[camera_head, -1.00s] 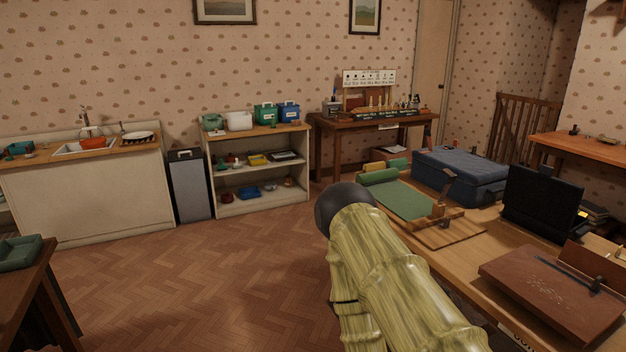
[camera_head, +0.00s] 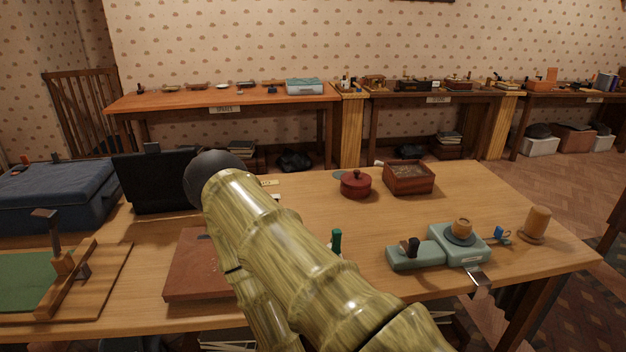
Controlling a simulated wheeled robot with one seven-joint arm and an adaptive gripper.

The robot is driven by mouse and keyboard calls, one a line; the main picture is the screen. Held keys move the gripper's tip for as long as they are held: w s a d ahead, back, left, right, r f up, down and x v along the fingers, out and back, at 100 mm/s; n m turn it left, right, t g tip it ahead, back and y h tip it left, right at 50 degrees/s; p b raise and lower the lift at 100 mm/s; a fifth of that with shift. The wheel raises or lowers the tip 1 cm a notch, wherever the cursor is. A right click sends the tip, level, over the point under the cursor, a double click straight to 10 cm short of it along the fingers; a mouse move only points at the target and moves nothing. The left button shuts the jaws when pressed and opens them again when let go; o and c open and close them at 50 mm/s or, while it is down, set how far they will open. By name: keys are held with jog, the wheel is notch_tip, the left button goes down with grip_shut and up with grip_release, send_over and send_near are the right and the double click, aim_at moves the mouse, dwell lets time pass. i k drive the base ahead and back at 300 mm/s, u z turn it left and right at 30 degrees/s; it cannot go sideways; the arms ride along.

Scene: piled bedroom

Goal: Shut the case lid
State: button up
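A black case-like object (camera_head: 155,182) stands at the left of the wooden table, with a broad dark panel standing upright. Whether this panel is its lid I cannot tell for sure. My arm crosses the middle of the view and covers the space just right of it. A blue case (camera_head: 55,195) lies at the far left and looks shut. A flat reddish-brown board or box (camera_head: 195,280) lies nearer, partly hidden behind my arm. My gripper is not in view.
The wooden table (camera_head: 330,215) holds a round red lidded pot (camera_head: 355,184), a wooden box (camera_head: 409,178), a grey-green device (camera_head: 450,246) and a wooden cylinder (camera_head: 535,224). A green mat (camera_head: 25,282) lies left. Long side tables (camera_head: 225,101) line the wall. Floor shows at right.

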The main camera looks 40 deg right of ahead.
aim_at(155, 173)
jog(key=z, duration=0.65)
jog(key=i, duration=0.85)
jog(key=z, duration=0.45)
